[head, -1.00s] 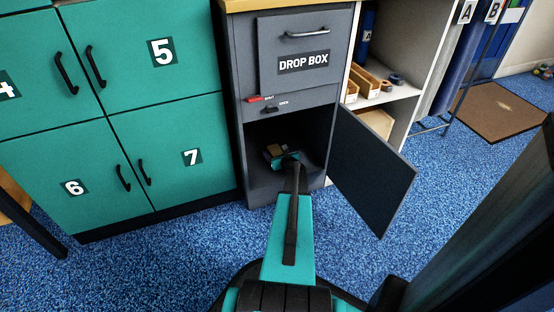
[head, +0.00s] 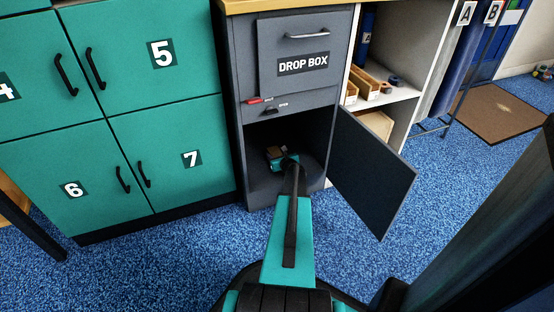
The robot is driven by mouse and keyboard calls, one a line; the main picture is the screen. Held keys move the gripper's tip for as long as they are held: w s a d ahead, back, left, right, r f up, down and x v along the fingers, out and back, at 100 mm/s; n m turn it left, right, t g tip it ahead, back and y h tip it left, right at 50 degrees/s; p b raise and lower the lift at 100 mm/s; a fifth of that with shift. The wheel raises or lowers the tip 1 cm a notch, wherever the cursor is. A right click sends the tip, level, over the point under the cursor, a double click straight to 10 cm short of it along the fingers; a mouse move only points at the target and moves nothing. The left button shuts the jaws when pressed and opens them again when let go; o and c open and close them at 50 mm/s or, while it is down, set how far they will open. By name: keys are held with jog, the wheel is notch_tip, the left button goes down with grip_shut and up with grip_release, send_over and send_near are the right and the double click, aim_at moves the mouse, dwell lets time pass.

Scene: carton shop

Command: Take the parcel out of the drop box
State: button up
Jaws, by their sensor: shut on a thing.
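The drop box (head: 247,60) is a grey cabinet with a labelled upper flap that is shut. Its lower door (head: 372,172) stands wide open to the right, and the dark compartment behind it is exposed. My gripper (head: 277,154) is inside this compartment, at the end of my teal arm. It is shut on the parcel (head: 278,149), a small brown box of which only a little shows. The rest of the parcel is hidden by my gripper and the shadow. I cannot tell whether the parcel touches the compartment floor.
Teal lockers (head: 163,125) stand close on the left. A white shelf unit (head: 400,112) with trays is on the right, behind the open door. Blue carpet in front of the box is clear on both sides of my arm.

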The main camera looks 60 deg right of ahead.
aim_at(275, 151)
jog(key=shift+r, duration=0.15)
jog(key=shift+r+p, duration=0.65)
jog(key=shift+r, duration=0.2)
notch_tip(275, 151, up, 2)
jog(key=shift+p, duration=0.65)
jog(key=s+p, duration=0.1)
jog(key=s, duration=0.4)
jog(key=s+a+p, duration=0.1)
jog(key=s, duration=0.4)
jog(key=s+r+p, duration=0.1)
jog(key=s+p, duration=0.1)
jog(key=s, duration=0.4)
jog(key=shift+a, duration=0.35)
